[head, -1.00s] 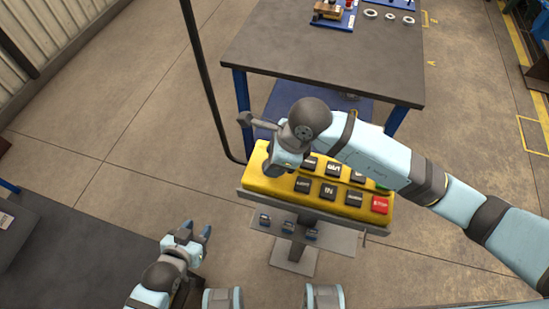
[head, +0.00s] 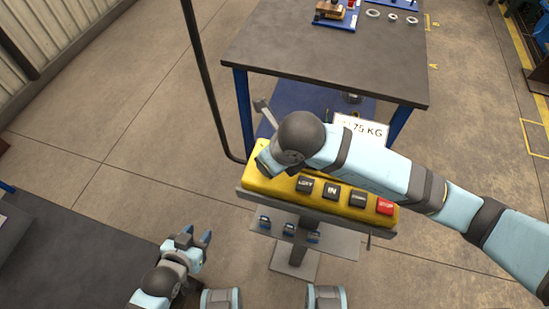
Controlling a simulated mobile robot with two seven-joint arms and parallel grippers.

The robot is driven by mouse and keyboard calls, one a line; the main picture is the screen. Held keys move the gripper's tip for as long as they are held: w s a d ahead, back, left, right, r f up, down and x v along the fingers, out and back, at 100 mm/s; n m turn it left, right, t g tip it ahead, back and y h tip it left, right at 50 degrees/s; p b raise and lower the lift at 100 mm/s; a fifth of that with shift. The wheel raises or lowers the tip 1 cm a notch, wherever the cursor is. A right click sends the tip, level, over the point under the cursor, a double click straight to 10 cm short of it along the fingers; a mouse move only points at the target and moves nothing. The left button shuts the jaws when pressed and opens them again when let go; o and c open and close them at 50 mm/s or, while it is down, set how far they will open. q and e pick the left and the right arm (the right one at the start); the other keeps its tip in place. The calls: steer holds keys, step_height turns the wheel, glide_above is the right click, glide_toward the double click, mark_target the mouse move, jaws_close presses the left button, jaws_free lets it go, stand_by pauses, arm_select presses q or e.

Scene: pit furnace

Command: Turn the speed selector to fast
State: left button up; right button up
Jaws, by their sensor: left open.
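The yellow control pendant (head: 270,183) stands in front of the workbench, with black buttons and a red STOP button (head: 385,206) at its right end. One black button is marked IN. I cannot make out the speed selector; my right arm covers the back and upper part of the pendant. My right gripper (head: 266,161) is at the pendant's left end, mostly hidden under its own wrist, so its jaws cannot be read. My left gripper (head: 197,241) is open and empty, low and left of the pendant, apart from it.
A dark-topped workbench (head: 325,55) with blue legs stands behind. A white 75 KG sign (head: 362,128) shows under its front edge. A grey shelf (head: 340,240) with small blue-and-dark items sits below the pendant. A black pole (head: 203,70) rises at left. Floor at left is clear.

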steer(key=shift+r, duration=0.1)
stand_by(0.4)
steer(key=o, duration=0.9)
steer(key=v, duration=1.3)
steer(key=shift+s+d+r+b, duration=0.1)
steer(key=shift+s+r+b, duration=0.15)
steer(key=shift+r+b, duration=0.1)
steer(key=shift+s+f, duration=0.1)
steer(key=shift+f, duration=0.05)
